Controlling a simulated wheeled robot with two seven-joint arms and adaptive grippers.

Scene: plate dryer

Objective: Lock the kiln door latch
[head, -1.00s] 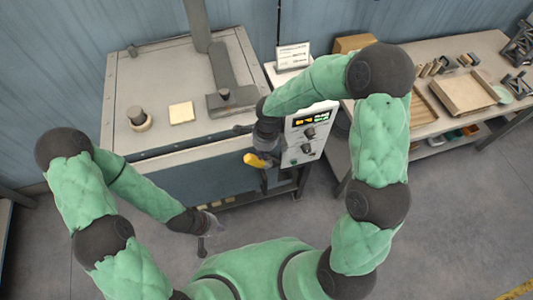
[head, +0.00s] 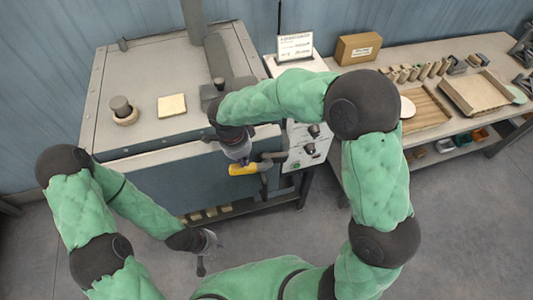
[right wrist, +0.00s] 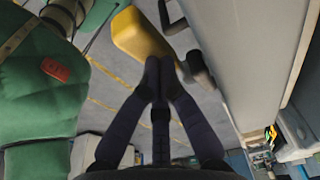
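The kiln (head: 190,185) stands at the left with its front towards me. The latch's yellow handle (head: 243,169) points left from a dark bracket (head: 264,174) at the front right of the kiln. My right gripper (head: 241,158) is just above the yellow handle in the head view. In the right wrist view its fingertips (right wrist: 158,70) are together with nothing seen between them, close by the yellow handle (right wrist: 138,34). Whether they touch it, I cannot tell. My left gripper (head: 208,255) hangs low in front of the kiln, away from the latch; its finger opening is unclear.
A control box (head: 309,148) stands right of the latch, partly hidden by my right arm. A workbench (head: 420,135) with trays and a cardboard box (head: 358,48) is at the right. The floor (head: 460,230) in front is clear.

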